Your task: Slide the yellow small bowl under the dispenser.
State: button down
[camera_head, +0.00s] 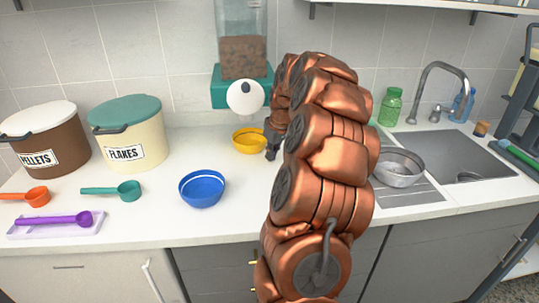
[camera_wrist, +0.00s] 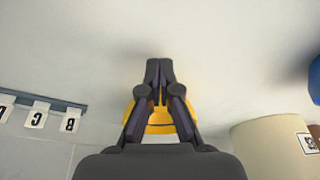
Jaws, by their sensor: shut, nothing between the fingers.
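The small yellow bowl (camera_head: 247,142) stands upright on the white counter toward the back wall. The dispenser (camera_head: 243,57), a clear hopper of brown pellets with a teal body and a white round knob, is on the wall just above and behind it. How far the bowl is beneath the outlet is hard to tell. My gripper (camera_head: 271,153) is low beside the bowl's right side, partly hidden by my copper arm. In the wrist view my gripper (camera_wrist: 158,66) is shut and empty, with the yellow bowl (camera_wrist: 160,129) partly hidden behind its fingers; contact is unclear.
A blue bowl (camera_head: 202,188) stands in front and left. Pellets (camera_head: 52,150) and flakes (camera_head: 130,142) bins stand at the left, with scoops before them. A metal bowl (camera_head: 398,169) is by the sink (camera_head: 455,160) at the right. Counter left of the yellow bowl is clear.

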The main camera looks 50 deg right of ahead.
jog(key=v, duration=0.9)
jog(key=shift+r+b, duration=0.35)
jog(key=shift+b, duration=0.1)
